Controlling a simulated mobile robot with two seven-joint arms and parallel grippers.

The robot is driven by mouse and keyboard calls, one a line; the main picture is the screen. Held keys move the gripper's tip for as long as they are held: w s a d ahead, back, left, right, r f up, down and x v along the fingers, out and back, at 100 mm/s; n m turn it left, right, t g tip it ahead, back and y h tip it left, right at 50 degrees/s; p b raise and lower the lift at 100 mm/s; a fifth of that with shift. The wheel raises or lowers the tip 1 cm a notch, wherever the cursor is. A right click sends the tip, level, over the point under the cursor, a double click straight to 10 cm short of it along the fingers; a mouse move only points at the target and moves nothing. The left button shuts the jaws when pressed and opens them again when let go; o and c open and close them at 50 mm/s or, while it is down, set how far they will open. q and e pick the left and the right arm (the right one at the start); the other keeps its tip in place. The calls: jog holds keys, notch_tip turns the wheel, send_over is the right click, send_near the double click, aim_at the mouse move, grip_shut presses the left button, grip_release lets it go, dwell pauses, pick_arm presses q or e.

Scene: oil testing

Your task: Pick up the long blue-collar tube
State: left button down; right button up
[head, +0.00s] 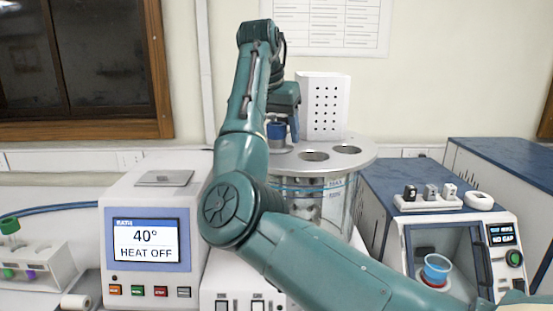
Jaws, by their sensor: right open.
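The blue collar of the long tube (276,131) shows above the round lid of the glass bath, at its left side. The tube's lower part is hidden behind my arm and the lid. My right gripper (286,124) points down at the blue collar, with a finger beside it. It is open. My own forearm covers part of the view, so I cannot tell whether the fingers touch the collar. My left gripper is not in view.
The bath lid (341,165) has open holes to the right. A heater box (147,238) reads 40° HEAT OFF. A tube rack (38,272) stands far left. At right, a blue-topped machine (398,181) holds a blue cup (437,267). A perforated white column (322,105) rises behind the lid.

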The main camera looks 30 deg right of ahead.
jog(key=c, duration=1.3)
jog(key=shift+r, duration=0.1)
jog(key=shift+c, duration=0.2)
